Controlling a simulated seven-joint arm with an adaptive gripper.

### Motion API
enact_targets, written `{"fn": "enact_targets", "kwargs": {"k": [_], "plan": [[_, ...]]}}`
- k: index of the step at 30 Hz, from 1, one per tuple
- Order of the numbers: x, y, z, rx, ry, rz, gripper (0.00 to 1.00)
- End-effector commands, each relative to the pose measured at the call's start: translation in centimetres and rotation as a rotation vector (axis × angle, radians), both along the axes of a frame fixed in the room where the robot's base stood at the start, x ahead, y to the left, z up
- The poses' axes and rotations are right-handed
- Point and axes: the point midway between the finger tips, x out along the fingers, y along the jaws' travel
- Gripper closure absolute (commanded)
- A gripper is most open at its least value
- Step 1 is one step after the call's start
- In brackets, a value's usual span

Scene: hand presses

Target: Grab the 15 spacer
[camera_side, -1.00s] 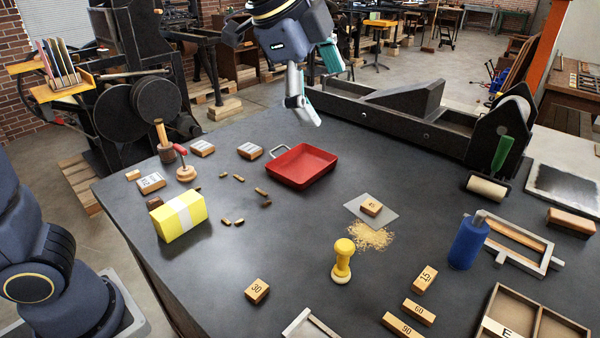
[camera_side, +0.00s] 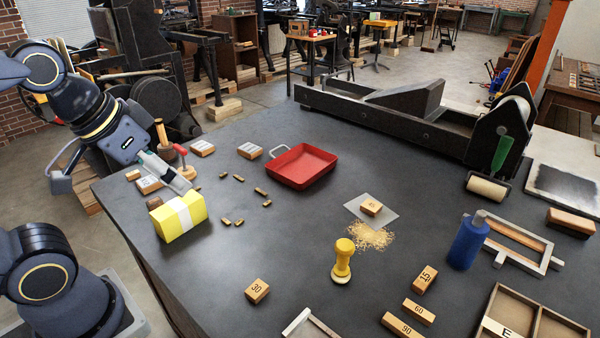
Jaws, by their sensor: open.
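The 15 spacer (camera_side: 425,280) is a wooden block marked "15". It lies on the dark table at the lower right, just behind the 60 spacer (camera_side: 419,312). My gripper (camera_side: 122,186) is open and empty at the table's left edge, above and beside the yellow pack (camera_side: 181,216). It is far to the left of the 15 spacer. One of its fingers overlaps the labelled blocks behind the yellow pack, so those are partly hidden.
The 90 spacer (camera_side: 402,325) lies in front of the 60, and the 30 spacer (camera_side: 257,291) to the left. A yellow-handled stamp (camera_side: 342,262), a blue bottle (camera_side: 468,241) and a wooden tray (camera_side: 541,325) stand around the 15. A red tray (camera_side: 302,166) lies at the back.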

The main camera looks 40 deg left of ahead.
Motion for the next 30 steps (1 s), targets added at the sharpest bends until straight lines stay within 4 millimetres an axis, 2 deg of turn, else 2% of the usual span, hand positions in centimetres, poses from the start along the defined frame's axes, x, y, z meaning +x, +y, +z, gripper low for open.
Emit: {"fn": "enact_targets", "kwargs": {"k": [1,5,15,16,18,20,23,25,27,30], "plan": [[0.0,0.0,0.0,0.000,0.000,-0.001,0.32],[0.0,0.0,0.0,0.000,0.000,-0.001,0.45],[-0.2,0.0,-0.1,-0.016,0.012,0.029,0.45],[-0.2,0.0,0.3,-0.027,0.014,0.052,0.45],[0.7,0.1,2.9,-0.054,-0.024,0.098,0.45],[2.1,0.1,5.2,-0.078,-0.041,0.136,0.45],[5.5,-0.7,9.2,-0.123,-0.041,0.177,0.45],[8.6,-1.8,11.5,-0.151,-0.023,0.191,0.45],[12.1,-3.4,13.2,-0.173,0.000,0.198,0.45],[17.1,-6.6,14.3,-0.191,0.041,0.195,0.45]]}}
